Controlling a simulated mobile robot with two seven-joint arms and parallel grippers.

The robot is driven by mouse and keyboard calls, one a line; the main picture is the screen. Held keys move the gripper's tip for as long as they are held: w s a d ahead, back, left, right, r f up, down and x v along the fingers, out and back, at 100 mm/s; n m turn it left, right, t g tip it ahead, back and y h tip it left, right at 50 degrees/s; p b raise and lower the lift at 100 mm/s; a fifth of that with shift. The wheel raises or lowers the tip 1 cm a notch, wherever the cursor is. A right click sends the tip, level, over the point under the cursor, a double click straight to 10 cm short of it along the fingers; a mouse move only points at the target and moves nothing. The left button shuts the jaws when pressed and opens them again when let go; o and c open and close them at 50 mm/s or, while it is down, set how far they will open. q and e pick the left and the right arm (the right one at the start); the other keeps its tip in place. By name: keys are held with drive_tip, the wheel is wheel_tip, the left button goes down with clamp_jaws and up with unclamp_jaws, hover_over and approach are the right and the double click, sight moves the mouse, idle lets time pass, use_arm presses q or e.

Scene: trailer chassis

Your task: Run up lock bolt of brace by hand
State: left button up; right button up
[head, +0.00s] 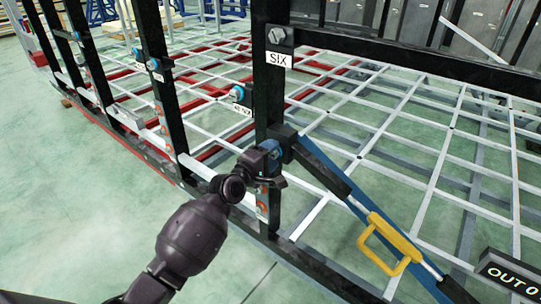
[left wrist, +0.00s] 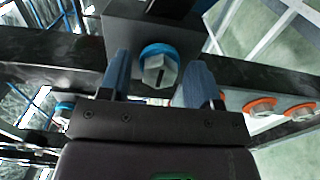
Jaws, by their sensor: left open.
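The brace (head: 325,172) runs diagonally from a black block on the post marked SIX down to the lower right, with a yellow handle (head: 392,243) on it. In the left wrist view the lock bolt (left wrist: 158,72) is a grey hex head with a dark slot and a blue collar, at a dark block. My left gripper (head: 271,160) is at the post by the brace's upper end. Its two blue-grey fingers (left wrist: 158,82) are open, one on each side of the bolt head, with visible gaps. In the head view the gripper mostly hides this bolt. My right gripper is not in view.
The black post (head: 262,100) bears a SIX plate and a hex bolt (head: 277,36). More posts with blue-collared bolts (head: 154,65) stand to the left. Orange-ringed bolts (left wrist: 260,106) lie right of the fingers. An OUT 0 sign (head: 510,277) is at lower right. Green floor is free at lower left.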

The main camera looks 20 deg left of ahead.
use_arm(q)
drive_tip(key=c, duration=0.9)
